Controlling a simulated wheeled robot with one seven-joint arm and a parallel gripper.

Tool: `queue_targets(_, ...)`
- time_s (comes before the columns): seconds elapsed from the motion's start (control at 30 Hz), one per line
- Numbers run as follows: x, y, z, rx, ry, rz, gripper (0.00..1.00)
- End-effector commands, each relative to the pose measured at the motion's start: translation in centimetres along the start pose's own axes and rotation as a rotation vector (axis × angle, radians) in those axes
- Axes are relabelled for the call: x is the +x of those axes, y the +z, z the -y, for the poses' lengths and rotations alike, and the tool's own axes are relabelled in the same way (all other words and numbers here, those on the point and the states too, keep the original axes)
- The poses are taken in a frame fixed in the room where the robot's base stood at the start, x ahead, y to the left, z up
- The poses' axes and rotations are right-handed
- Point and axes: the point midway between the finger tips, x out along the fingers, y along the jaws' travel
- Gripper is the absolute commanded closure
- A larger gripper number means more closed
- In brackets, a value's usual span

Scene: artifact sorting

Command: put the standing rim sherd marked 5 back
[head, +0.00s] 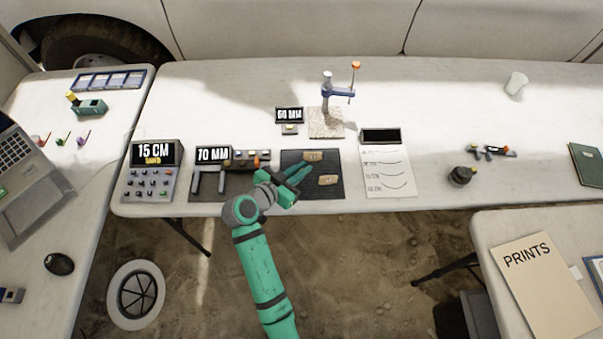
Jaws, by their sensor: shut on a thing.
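A tan sherd (314,156) is at the tips of my gripper (312,166), at the back of the dark mat (291,157). My gripper is shut on this sherd, and its green fingers reach in from the lower left. I cannot tell whether the sherd touches the mat. A second tan sherd (328,180) lies on the front right part of the mat. The marks on both sherds are too small to read, so I cannot tell which is 5.
A caliper set with a 70 MM display (213,154) stands left of the mat. A curve chart (388,172) lies to the right. Behind are a 60 MM display (289,115) and a blue clamp stand (327,92). The table's front edge is close.

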Motion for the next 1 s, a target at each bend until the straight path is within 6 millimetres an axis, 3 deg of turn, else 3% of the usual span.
queue_targets(0.23,1.2,0.8,0.6,-0.001,0.0,0.0,1.0)
queue_targets(0.47,2.3,3.5,0.5,-0.002,0.0,0.0,1.0)
queue_targets(0.8,2.4,3.7,0.5,-0.001,-0.001,0.0,1.0)
queue_targets(0.9,2.4,3.7,0.5,-0.001,-0.001,0.0,0.73)
queue_targets(1.0,2.4,3.7,0.5,-0.001,-0.001,0.0,0.73)
